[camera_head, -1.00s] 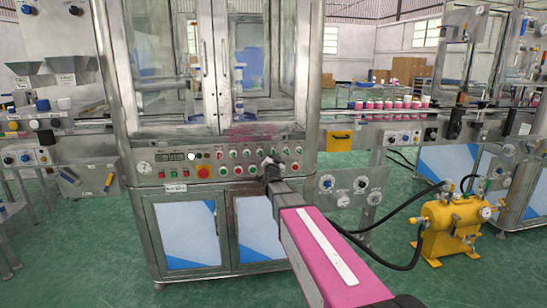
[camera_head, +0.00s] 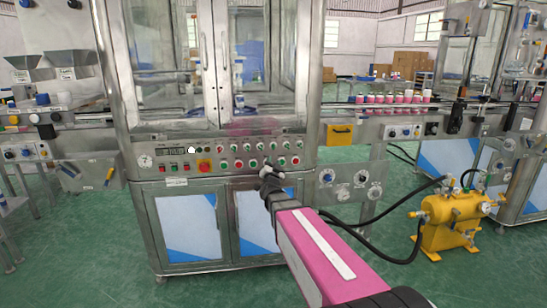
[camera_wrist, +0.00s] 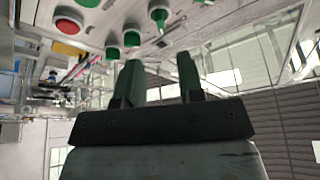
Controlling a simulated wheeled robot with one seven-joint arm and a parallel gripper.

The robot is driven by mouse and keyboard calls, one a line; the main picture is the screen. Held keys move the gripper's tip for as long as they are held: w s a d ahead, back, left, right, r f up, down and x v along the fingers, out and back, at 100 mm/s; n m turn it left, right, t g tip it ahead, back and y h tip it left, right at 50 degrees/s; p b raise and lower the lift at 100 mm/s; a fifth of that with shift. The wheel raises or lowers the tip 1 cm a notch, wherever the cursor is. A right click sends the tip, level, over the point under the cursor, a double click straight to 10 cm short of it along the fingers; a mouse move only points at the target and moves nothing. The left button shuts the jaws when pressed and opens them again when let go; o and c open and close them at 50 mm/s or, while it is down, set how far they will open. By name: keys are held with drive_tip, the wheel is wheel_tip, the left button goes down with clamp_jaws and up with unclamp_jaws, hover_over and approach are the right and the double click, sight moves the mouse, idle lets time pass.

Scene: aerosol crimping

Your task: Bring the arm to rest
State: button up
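My arm with its pink cover reaches forward from the bottom of the head view. My gripper (camera_head: 270,172) is in front of the lower edge of the machine's control panel (camera_head: 150,150). It is small and dark there. In the wrist view, the two green-tinted fingers of my gripper (camera_wrist: 160,62) stand apart with nothing between them, so it is open and empty. Green buttons and a red button (camera_wrist: 68,25) of the panel show beyond the fingers in the wrist view. Whether the fingers touch the panel is not clear, but a gap seems visible.
The glass-doored crimping machine (camera_head: 212,70) stands ahead, with cabinet doors (camera_head: 185,230) below. A conveyor with pink and white cans (camera_head: 390,98) runs at the right. A yellow tank (camera_head: 450,220) with black hoses stands on the green floor at right. Open floor (camera_head: 90,270) lies at left.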

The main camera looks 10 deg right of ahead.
drive_tip(key=shift+v, duration=0.8)
drive_tip(key=s+a+f+n+g+y, duration=0.1)
drive_tip(key=s+f+n+g+y, duration=0.3)
drive_tip(key=f, duration=0.4)
drive_tip(key=s+a+f+n+g+y, duration=0.1)
drive_tip(key=s+f+n+g+y, duration=0.15)
drive_tip(key=f+g, duration=0.5)
drive_tip(key=s+d+f+n+g+h, duration=0.1)
drive_tip(key=s+f+g, duration=0.4)
drive_tip(key=s, duration=0.5)
drive_tip(key=s+d+f+n+g+h, duration=0.1)
drive_tip(key=s+d+f+g, duration=0.2)
drive_tip(key=s, duration=0.7)
wheel_tip(320, 180, down, 2)
drive_tip(key=shift+s+d+f+g, duration=0.15)
drive_tip(key=shift+s+g, duration=0.1)
drive_tip(key=shift+g, duration=0.7)
drive_tip(key=shift+n, duration=0.25)
